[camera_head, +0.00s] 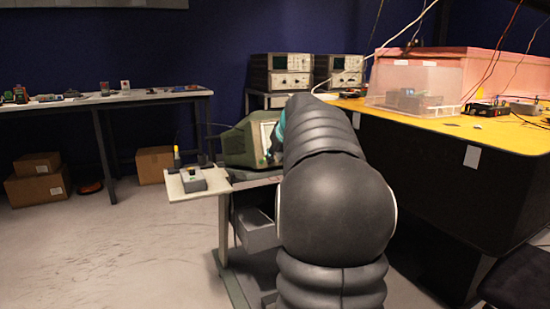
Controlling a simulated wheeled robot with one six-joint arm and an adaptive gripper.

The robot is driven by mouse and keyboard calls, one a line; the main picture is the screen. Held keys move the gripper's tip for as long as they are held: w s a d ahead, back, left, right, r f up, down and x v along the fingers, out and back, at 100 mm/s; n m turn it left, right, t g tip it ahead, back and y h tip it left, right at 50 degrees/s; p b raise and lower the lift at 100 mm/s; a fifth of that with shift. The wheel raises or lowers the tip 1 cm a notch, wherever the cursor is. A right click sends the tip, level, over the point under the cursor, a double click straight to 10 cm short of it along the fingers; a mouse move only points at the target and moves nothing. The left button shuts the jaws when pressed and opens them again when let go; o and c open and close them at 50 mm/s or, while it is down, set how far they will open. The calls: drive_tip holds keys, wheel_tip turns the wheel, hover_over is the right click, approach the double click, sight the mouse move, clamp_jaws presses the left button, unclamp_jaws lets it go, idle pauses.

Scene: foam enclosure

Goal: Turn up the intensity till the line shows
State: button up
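A green-cased instrument (240,146), which looks like an oscilloscope, stands on a cart left of my arm. Its pale front panel (262,133) is turned to the right and seen at a steep angle. The intensity knob and any line on the screen cannot be made out. My black arm reaches away from the camera and covers the space in front of the panel. My gripper (274,146) is mostly hidden behind the arm; only a small dark part seems to show close to the panel. I cannot tell whether it touches a knob.
A small side shelf (180,192) on the left holds a grey box (193,180). A yellow-topped bench (480,130) with a clear plastic bin (412,88) stands close on the right. Two instruments (281,72) stand behind. The floor at left is open, with cardboard boxes (38,181) farther back.

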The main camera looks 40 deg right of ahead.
drive_tip(key=shift+w+f, duration=0.25)
drive_tip(key=shift+f, duration=0.05)
clamp_jaws()
drive_tip(key=shift+d, duration=0.1)
drive_tip(key=m+y, duration=0.1)
drive_tip(key=m, duration=0.1)
drive_tip(key=m+t+y, duration=0.1)
drive_tip(key=m+y, duration=0.1)
drive_tip(key=m, duration=0.1)
drive_tip(key=d+m+t+y, duration=0.1)
drive_tip(key=m, duration=0.1)
drive_tip(key=shift+s+f+m+y, duration=0.1)
drive_tip(key=shift+s+m+y, duration=0.05)
drive_tip(key=shift+m+y, duration=0.15)
idle(0.4)
drive_tip(key=shift+t, duration=0.3)
